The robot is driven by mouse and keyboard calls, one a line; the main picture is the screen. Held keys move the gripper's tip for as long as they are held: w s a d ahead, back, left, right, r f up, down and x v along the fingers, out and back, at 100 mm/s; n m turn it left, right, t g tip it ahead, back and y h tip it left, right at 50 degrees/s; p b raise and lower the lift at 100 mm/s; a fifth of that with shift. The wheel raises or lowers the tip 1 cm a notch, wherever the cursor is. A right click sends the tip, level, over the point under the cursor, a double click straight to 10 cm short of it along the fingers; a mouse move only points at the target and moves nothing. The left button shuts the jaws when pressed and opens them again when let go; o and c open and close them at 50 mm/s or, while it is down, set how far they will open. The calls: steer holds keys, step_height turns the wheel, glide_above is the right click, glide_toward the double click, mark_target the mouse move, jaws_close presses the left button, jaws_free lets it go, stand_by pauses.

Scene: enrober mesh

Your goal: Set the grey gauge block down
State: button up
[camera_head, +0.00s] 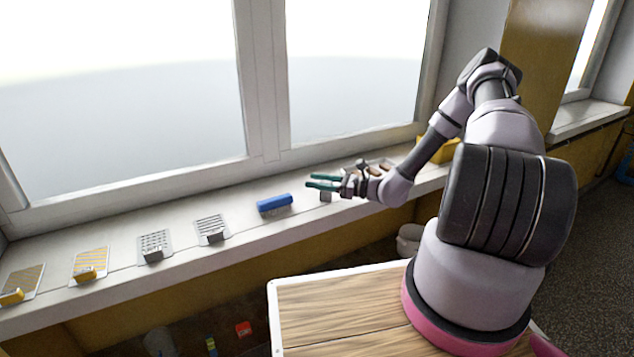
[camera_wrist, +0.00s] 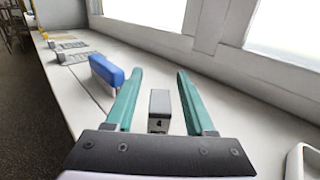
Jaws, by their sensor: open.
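The grey gauge block (camera_wrist: 160,107) stands upright on the white window sill (camera_wrist: 240,130), with a dark mark on the face towards the wrist camera. In the head view it shows as a small grey piece (camera_head: 325,196) just under the fingers. My gripper (camera_wrist: 160,73) is open, with one green finger on each side of the block and a visible gap to both. In the head view my gripper (camera_head: 309,181) is low over the sill, right of the blue block. Whether the block's base is fully on the sill is clear enough; it looks level.
A blue block (camera_head: 274,203) lies left of my gripper on the sill. Farther left are several patterned plates (camera_head: 211,226), some with small grey or yellow blocks (camera_head: 86,274). The window frame (camera_head: 262,90) rises behind. A yellow item (camera_head: 446,152) is partly behind my arm.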

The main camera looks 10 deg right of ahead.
steer(key=shift+r, duration=0.15)
steer(key=v, duration=1.2)
steer(key=s+a+r+n+g+h, duration=0.1)
steer(key=s+r+n+g+h, duration=0.2)
steer(key=r+n, duration=0.3)
steer(key=s+a+r+n+g+h, duration=0.2)
steer(key=s+r+n+h, duration=0.15)
steer(key=r, duration=0.55)
steer(key=s+a+r+n+g+h, duration=0.1)
steer(key=s+r+n+g+h, duration=0.2)
steer(key=r, duration=0.4)
steer(key=s+d+r+n+t+h, duration=0.1)
steer(key=s+r+n+t+h, duration=0.3)
steer(key=s+r, duration=1)
step_height(320, 180, up, 4)
steer(key=n+t, duration=0.2)
steer(key=t, duration=0.1)
steer(key=shift+s+f+n, duration=0.2)
steer(key=shift+n, duration=0.15)
steer(key=shift+h, duration=0.25)
